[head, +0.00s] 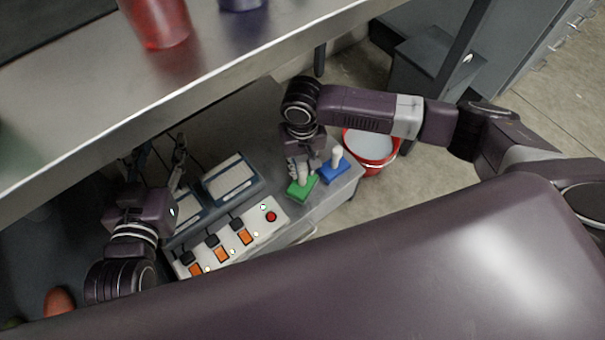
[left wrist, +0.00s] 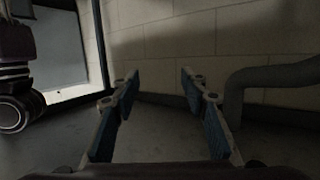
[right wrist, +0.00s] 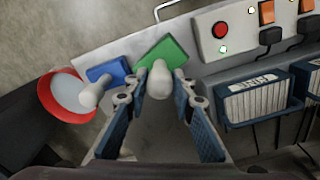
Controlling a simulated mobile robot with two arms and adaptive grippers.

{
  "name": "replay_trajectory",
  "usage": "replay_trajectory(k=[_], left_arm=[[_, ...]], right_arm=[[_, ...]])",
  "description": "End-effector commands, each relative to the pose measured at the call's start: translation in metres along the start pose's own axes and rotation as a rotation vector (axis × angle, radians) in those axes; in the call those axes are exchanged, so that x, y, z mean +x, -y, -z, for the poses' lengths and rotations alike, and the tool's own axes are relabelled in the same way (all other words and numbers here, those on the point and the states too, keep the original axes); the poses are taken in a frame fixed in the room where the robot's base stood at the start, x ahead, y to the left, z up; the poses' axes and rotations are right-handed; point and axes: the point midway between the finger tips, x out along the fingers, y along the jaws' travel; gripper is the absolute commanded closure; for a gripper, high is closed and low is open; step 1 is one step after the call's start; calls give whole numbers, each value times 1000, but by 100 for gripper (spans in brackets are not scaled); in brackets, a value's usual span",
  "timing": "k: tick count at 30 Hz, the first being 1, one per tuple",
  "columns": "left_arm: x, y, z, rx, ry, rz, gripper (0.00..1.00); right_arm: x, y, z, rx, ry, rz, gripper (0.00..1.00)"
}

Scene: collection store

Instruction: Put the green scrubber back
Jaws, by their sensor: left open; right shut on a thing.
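The green scrubber (head: 303,188) has a flat green head and a white knob handle. My right gripper (head: 302,166) is shut on that handle. In the right wrist view, the fingertips of the right gripper (right wrist: 161,82) close on the handle's sides and the green head (right wrist: 165,50) shows beyond. The scrubber is over the grey surface beside the switch panel; I cannot tell if it touches. A blue scrubber (head: 333,168) with a white handle stands beside it, also in the right wrist view (right wrist: 108,72). My left gripper (head: 157,156) is open and empty, left of the panel.
A white panel (head: 226,250) with orange switches and a red button lies left of the green scrubber. Two blue-framed boxes (head: 232,180) are behind it. A red bucket (head: 371,165) stands on the floor at right. A metal shelf (head: 190,75) overhangs the area.

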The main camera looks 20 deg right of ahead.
Motion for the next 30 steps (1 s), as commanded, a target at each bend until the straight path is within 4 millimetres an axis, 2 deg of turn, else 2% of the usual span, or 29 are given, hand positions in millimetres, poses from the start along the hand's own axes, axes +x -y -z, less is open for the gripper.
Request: replay_trajectory(k=[9, 13, 18, 29, 30], left_arm=[[-2, -8, 62, -4, -286, -17, 59], [-6, -10, 79, -6, -363, -21, 59], [-8, -10, 85, -6, -385, -22, 59], [-6, -10, 80, -6, -359, -21, 59], [-6, -10, 78, -6, -353, -21, 59]], right_arm=[[29, 0, 0, 0, 0, 0, 96], [35, 0, 0, 0, -1, 0, 96], [35, 0, 0, -1, -1, 1, 96], [38, 0, 0, 0, -1, 1, 96], [38, 0, 0, 0, -1, 1, 75]])
